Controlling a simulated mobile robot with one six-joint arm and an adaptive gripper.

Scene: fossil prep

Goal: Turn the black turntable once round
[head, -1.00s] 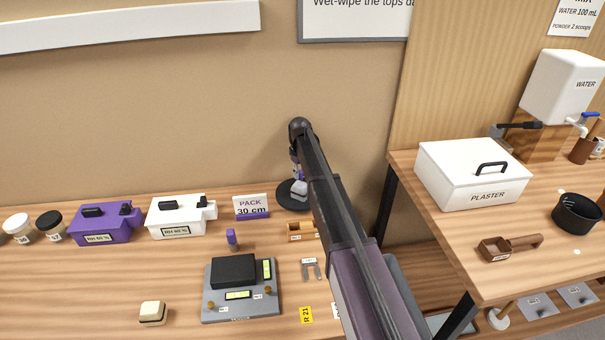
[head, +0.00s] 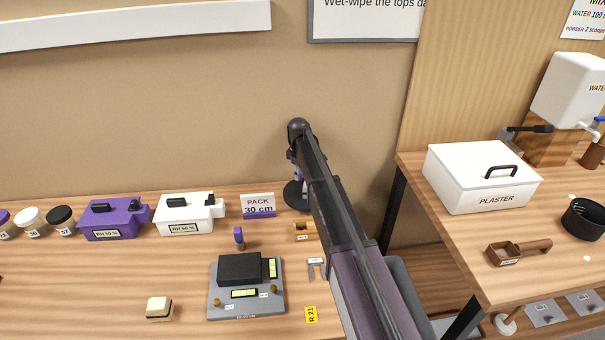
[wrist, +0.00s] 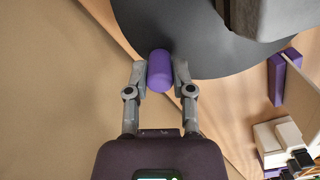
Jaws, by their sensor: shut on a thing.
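The black turntable (head: 292,196) stands at the back of the bench, partly hidden behind my arm in the head view. In the wrist view its dark disc (wrist: 185,45) fills the top middle. An upright purple peg (wrist: 160,70) shows at the disc's near edge. My gripper (wrist: 161,80) is shut on the peg, one finger on each side. A grey block (wrist: 265,15) shows over the disc at the top right of the wrist view. In the head view my arm hides the gripper's fingers and most of what is on the disc.
The wall is close behind the turntable. A PACK 30 cm sign (head: 258,205), a white box (head: 187,214) and a purple box (head: 112,219) stand left of it. A scale (head: 246,290) is nearer. A side bench (head: 450,225) with a plaster bin (head: 480,180) is at right.

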